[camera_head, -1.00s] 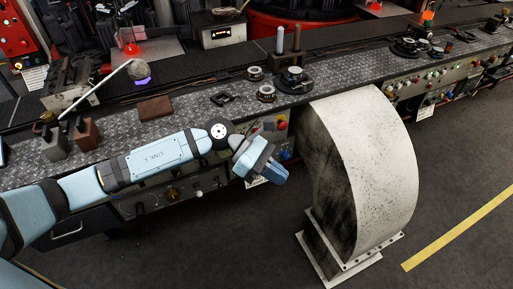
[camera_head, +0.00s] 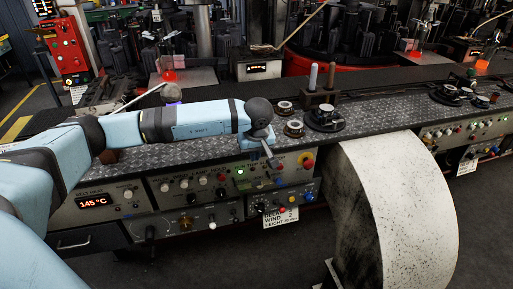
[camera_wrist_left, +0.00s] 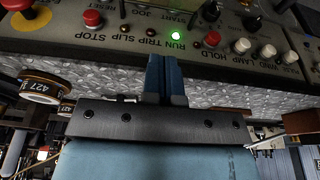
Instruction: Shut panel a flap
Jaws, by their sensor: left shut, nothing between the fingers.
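The control panel (camera_head: 235,185) runs along the front of the metal-topped bench, with knobs, coloured buttons, a green lamp and a 145 °C display. I cannot pick out a flap on it for certain. My left gripper (camera_head: 268,152) is at the panel's upper edge, partly hidden behind its own wrist. In the left wrist view, the two blue fingers (camera_wrist_left: 165,62) are pressed together with nothing between them. They point at the panel face (camera_wrist_left: 130,45), close to the lit green lamp (camera_wrist_left: 176,36) and the RUN and TRIP labels, which appear upside down. My right gripper is out of view.
A large pale curved housing (camera_head: 400,210) stands on the floor right of the panel. Round dark fittings (camera_head: 325,118) and two upright pegs (camera_head: 322,78) stand on the bench top (camera_head: 385,125). A drawer handle (camera_head: 73,244) is at lower left.

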